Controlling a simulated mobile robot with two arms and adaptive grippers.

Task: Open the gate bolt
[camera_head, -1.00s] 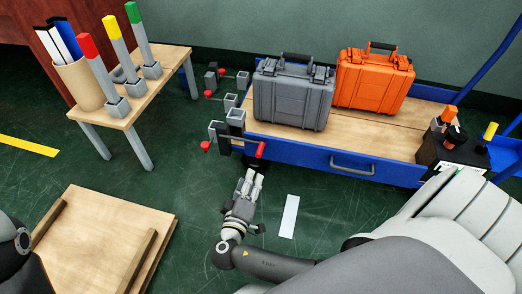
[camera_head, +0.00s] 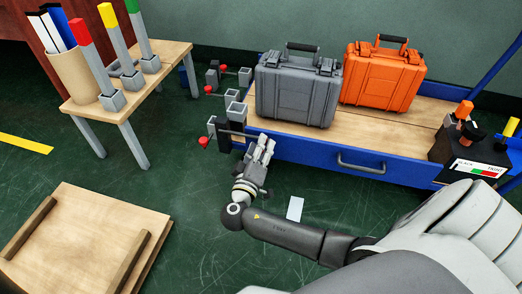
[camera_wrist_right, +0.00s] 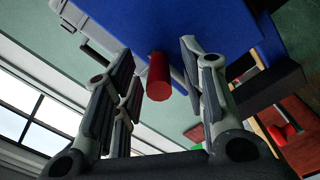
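The gate bolt (camera_head: 238,133) is a thin bar on grey blocks at the left end of the blue cart. A red knob (camera_head: 203,142) shows at its left end. My right gripper (camera_head: 262,146) is at the bolt's right end and hides the grip there in the head view. In the right wrist view, a red cylindrical grip (camera_wrist_right: 158,76) lies between the fingers of my right gripper (camera_wrist_right: 156,56). The fingers are open, with gaps on both sides of it. My left gripper is not in view.
The blue cart (camera_head: 300,152) carries a grey case (camera_head: 297,92) and an orange case (camera_head: 382,80). A second bolt bar (camera_head: 228,71) is farther back. A small wooden table (camera_head: 150,83) stands at the left. A wooden panel (camera_head: 85,235) lies front left. Green floor between is clear.

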